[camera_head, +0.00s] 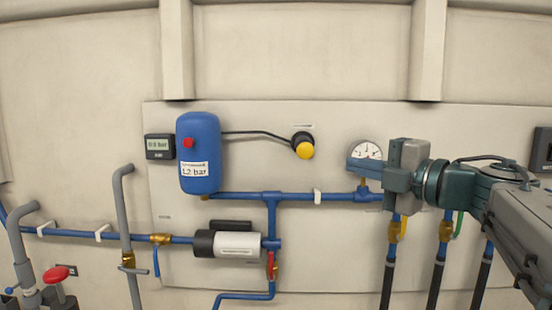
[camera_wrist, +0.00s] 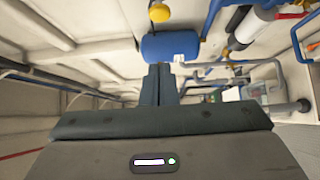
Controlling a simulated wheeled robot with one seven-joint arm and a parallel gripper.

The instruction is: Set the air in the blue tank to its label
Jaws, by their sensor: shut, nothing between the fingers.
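The blue tank (camera_head: 198,135) is upright on the wall panel, with a red cap (camera_head: 188,142) on its front. Its white label (camera_head: 194,170) reads 1.2 bar. A small display (camera_head: 159,146) left of it shows a bar value, apparently 0.5, too small to be sure. A black hose runs from the tank to a round black fitting with a yellow knob (camera_head: 305,151). My gripper (camera_head: 350,170) is shut and empty, right of the knob, overlapping the lower part of the dial gauge. In the wrist view the shut fingers (camera_wrist: 159,70) point toward the tank (camera_wrist: 170,46); the knob (camera_wrist: 159,12) is above.
The white dial gauge (camera_head: 366,150) is partly behind my gripper. Blue pipes (camera_head: 240,196) and a pump (camera_head: 235,244) lie below the tank. Vertical hoses with valves hang below my arm. A red handle (camera_head: 57,274) is at lower left. The wall between tank and knob is mostly clear.

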